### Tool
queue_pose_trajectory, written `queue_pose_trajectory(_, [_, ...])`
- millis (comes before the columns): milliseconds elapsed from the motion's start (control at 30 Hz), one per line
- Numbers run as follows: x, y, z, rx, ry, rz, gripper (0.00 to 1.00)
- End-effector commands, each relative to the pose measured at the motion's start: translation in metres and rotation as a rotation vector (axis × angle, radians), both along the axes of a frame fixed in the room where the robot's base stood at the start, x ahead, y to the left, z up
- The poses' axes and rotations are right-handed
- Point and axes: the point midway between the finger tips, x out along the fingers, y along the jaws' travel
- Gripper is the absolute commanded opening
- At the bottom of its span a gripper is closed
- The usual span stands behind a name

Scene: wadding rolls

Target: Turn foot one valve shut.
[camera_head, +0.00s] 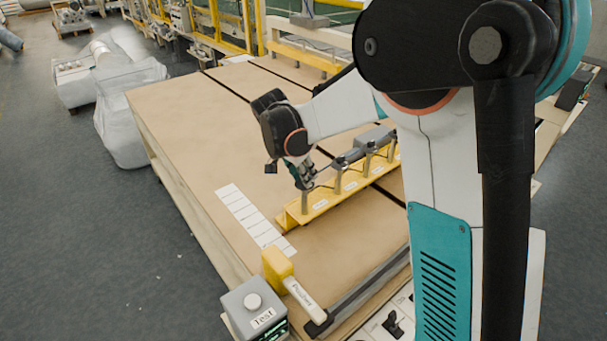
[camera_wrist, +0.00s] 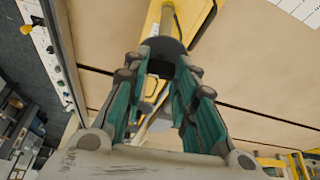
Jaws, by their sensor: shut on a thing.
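A yellow rail (camera_head: 322,204) on the brown table carries a row of several upright posts with small white labels, too small to read. My gripper (camera_head: 306,182) is at the top of the nearest post (camera_head: 304,203), at the rail's near left end. In the wrist view, my gripper's teal fingers (camera_wrist: 165,62) are closed around a dark round valve part (camera_wrist: 168,46) on top of a pale post (camera_wrist: 180,18). The fingers hide much of this part, and I cannot tell how far the valve is turned. The other posts stand farther along the rail, to the right.
A strip of white labels (camera_head: 254,217) lies left of the rail. A yellow block with a lettered white handle (camera_head: 277,264) and a grey box marked "Test" (camera_head: 252,300) are at the near edge. The table's left part (camera_head: 190,110) is clear. Wrapped bundles (camera_head: 122,120) stand on the floor.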

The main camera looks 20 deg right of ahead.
Motion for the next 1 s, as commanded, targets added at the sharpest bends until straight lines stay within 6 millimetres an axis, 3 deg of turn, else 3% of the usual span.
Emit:
queue_pose_trajectory(300, [0.0004, 0.0007, -0.0009, 0.002, 0.001, -0.107, 0.02])
queue_pose_trajectory(800, [0.0002, 0.0007, -0.0009, 0.002, 0.001, -0.126, 0.02])
queue_pose_trajectory(833, [0.0002, 0.0007, -0.0009, 0.002, 0.001, -0.126, 0.28])
queue_pose_trajectory(900, [0.0002, 0.0006, -0.0008, 0.002, 0.001, -0.125, 0.44])
queue_pose_trajectory(1000, [0.0004, 0.0006, -0.0006, 0.002, 0.001, -0.125, 0.46])
